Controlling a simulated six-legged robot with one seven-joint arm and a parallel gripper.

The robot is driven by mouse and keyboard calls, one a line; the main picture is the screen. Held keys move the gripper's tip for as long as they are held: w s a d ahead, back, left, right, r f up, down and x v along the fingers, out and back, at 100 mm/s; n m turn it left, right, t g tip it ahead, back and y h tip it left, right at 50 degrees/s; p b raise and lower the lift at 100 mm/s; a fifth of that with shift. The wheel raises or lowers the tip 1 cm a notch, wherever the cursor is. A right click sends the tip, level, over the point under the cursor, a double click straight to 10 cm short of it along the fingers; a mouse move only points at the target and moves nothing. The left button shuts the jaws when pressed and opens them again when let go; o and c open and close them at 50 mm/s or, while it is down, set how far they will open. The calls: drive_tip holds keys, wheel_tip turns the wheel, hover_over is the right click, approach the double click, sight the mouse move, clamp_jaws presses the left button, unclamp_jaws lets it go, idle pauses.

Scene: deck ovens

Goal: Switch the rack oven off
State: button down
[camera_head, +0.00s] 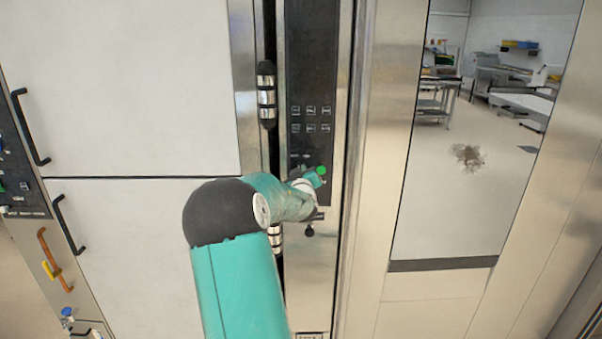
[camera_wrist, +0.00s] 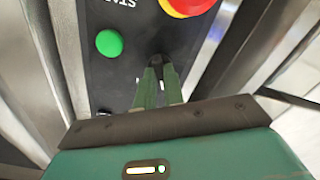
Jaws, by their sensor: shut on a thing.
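The rack oven's control panel (camera_head: 312,75) is a tall black strip in a steel frame, with rows of small buttons. My gripper (camera_head: 311,184) is at its lower part in the head view. In the wrist view my gripper (camera_wrist: 158,72) has its fingers close together on a small dark switch knob (camera_wrist: 156,60); the fingers hide most of it, so its setting cannot be told. A green button (camera_wrist: 110,43) is left of the fingertips, and also shows in the head view (camera_head: 321,170). A red and yellow stop button (camera_wrist: 187,6) is at the top of the wrist view.
White oven doors (camera_head: 120,90) with black handles stand at the left. A tall steel door with a window (camera_head: 480,150) is at the right, with a room visible in the glass. A small dark knob (camera_head: 309,231) is just below my gripper.

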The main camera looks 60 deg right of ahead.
drive_tip(key=shift+n, duration=0.3)
drive_tip(key=c, duration=1.5)
unclamp_jaws()
drive_tip(key=v, duration=1.3)
drive_tip(key=shift+a, duration=0.35)
drive_tip(key=shift+s, duration=0.15)
